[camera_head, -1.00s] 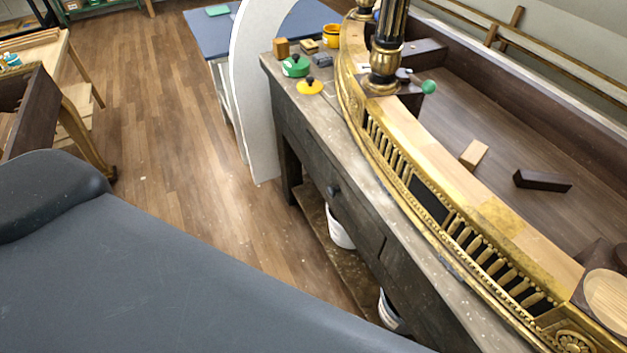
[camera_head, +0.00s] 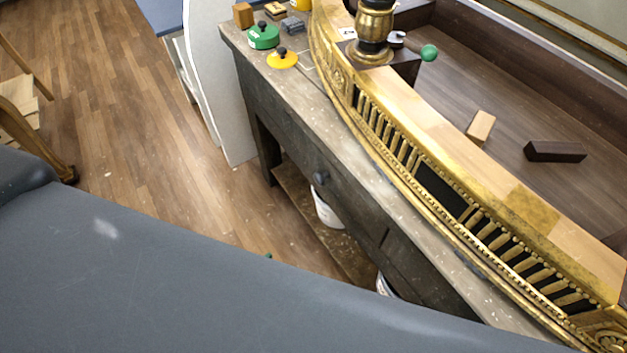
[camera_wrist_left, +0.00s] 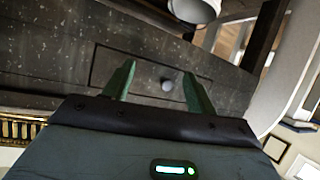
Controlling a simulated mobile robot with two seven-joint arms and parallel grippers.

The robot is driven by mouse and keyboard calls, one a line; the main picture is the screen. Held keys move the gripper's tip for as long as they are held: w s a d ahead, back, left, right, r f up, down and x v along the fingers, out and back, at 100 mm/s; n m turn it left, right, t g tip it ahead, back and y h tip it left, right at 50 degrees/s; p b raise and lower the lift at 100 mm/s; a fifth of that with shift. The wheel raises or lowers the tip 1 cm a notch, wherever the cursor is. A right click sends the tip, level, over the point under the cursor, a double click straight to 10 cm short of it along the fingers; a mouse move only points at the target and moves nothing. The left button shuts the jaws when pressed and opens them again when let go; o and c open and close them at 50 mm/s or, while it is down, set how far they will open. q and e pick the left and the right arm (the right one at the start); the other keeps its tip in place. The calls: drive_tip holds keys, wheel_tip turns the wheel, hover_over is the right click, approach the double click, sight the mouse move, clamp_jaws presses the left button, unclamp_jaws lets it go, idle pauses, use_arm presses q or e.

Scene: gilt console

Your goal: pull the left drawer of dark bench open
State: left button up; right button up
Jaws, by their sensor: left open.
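The dark bench (camera_head: 260,110) runs diagonally through the head view, its worn grey top carrying a gilt curved piece. In the left wrist view, the drawer front (camera_wrist_left: 145,72) and knob (camera_wrist_left: 168,85) appear upside down. My left gripper (camera_wrist_left: 160,78) is open, with one green finger on each side of the knob in the picture. I see no contact; the distance is unclear. My right gripper is not in view.
A white bucket (camera_head: 326,208) stands on the bench's lower shelf. Green (camera_head: 263,36) and yellow (camera_head: 283,59) knobbed pots sit on the bench top. A white curved panel (camera_head: 215,90) stands at the bench's far end.

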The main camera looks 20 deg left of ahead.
use_arm(q)
drive_tip(key=w+a+r+m+t+h+b, duration=0.1)
drive_tip(key=w+m+h+b, duration=0.1)
drive_tip(key=w, duration=0.6)
drive_tip(key=w+a+r+m+t+h+b, duration=0.1)
drive_tip(key=w+h, duration=0.3)
drive_tip(key=w, duration=0.5)
drive_tip(key=shift+a+r+m+b, duration=0.55)
drive_tip(key=shift+a+m+b, duration=0.05)
drive_tip(key=shift+a+b, duration=0.15)
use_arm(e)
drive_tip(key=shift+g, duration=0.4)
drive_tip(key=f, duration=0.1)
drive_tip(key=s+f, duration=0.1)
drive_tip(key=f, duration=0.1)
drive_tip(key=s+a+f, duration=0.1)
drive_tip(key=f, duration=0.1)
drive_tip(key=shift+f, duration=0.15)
use_arm(q)
drive_tip(key=shift+w+d, duration=0.1)
drive_tip(key=shift+w, duration=0.05)
drive_tip(key=x, duration=0.7)
drive_tip(key=shift+w, duration=0.25)
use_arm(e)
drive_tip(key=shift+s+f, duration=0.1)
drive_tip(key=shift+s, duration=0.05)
use_arm(q)
drive_tip(key=shift+d+r, duration=0.1)
clamp_jaws()
drive_tip(key=shift+s, duration=0.1)
